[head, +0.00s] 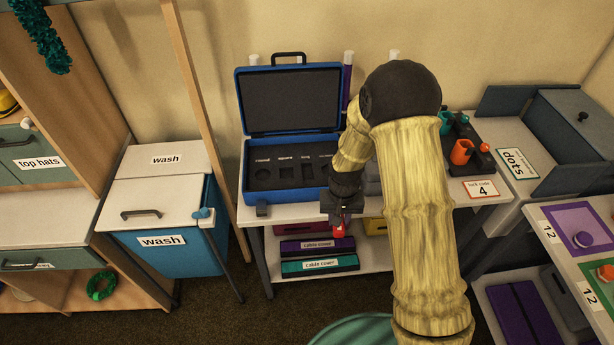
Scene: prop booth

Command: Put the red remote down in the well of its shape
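My gripper (340,217) hangs in front of the right front corner of the open blue case (290,196). A small red piece, the red remote (338,230), shows between and below its fingers, and the fingers look shut on it. Most of the remote is hidden by the gripper, so its shape does not show. The case's dark foam has a round well (263,174), a square well (285,174) and a long well (306,172), each under a label. A further label at the right is partly covered by my arm. The wells in view look empty.
The case's raised lid (291,98) stands open at the back. A shelf below holds a purple box (317,246) and a teal box (319,265). A rack with orange and teal cups (461,152) stands right. A blue wash bin (165,247) stands left.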

